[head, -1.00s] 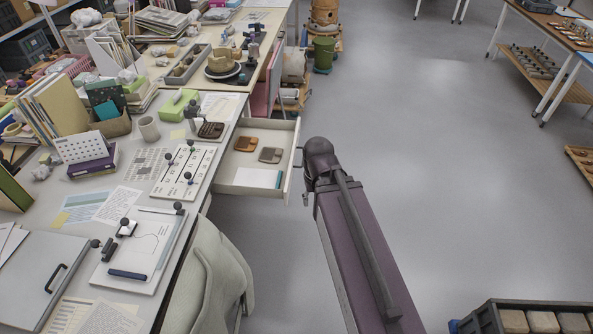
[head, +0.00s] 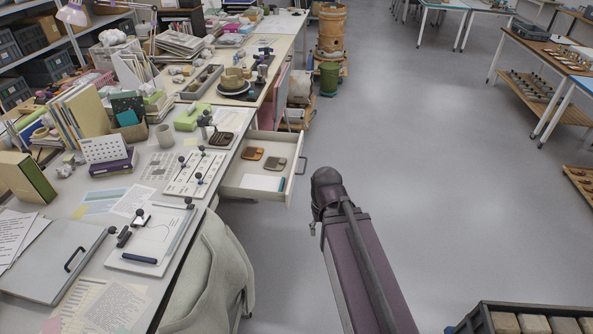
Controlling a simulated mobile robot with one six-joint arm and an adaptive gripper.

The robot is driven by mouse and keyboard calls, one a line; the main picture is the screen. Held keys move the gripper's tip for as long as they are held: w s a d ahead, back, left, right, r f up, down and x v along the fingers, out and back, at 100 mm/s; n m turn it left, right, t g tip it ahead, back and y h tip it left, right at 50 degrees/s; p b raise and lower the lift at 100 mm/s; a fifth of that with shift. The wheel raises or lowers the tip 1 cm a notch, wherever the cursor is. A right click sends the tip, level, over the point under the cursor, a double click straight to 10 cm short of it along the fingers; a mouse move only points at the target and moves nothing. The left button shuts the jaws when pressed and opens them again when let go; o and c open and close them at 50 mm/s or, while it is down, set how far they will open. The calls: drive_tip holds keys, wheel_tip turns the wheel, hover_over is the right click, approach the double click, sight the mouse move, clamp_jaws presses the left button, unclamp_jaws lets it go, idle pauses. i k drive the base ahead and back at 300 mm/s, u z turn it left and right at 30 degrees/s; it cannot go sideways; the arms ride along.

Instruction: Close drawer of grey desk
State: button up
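The grey desk (head: 60,225) fills the left side of the head view. Its drawer (head: 292,186) is pulled open and sticks out to the right over the floor. In the drawer lie an orange-brown item (head: 252,153), a grey-brown item (head: 276,162) and a white pad (head: 260,183). A handle shows on the drawer's right-hand front. My purple arm reaches up from the bottom of the view, to the right of the drawer and apart from it. My gripper's fingers cannot be made out.
A pale cloth-covered chair (head: 212,280) stands against the desk below the drawer. A crate of blocks (head: 520,320) is at the bottom right. A green bin (head: 329,78) stands at the back. The grey floor to the right is open.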

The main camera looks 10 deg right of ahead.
sight(288, 146)
drive_tip(key=z, duration=1.35)
drive_tip(key=i, duration=1.05)
drive_tip(key=u, duration=1.1)
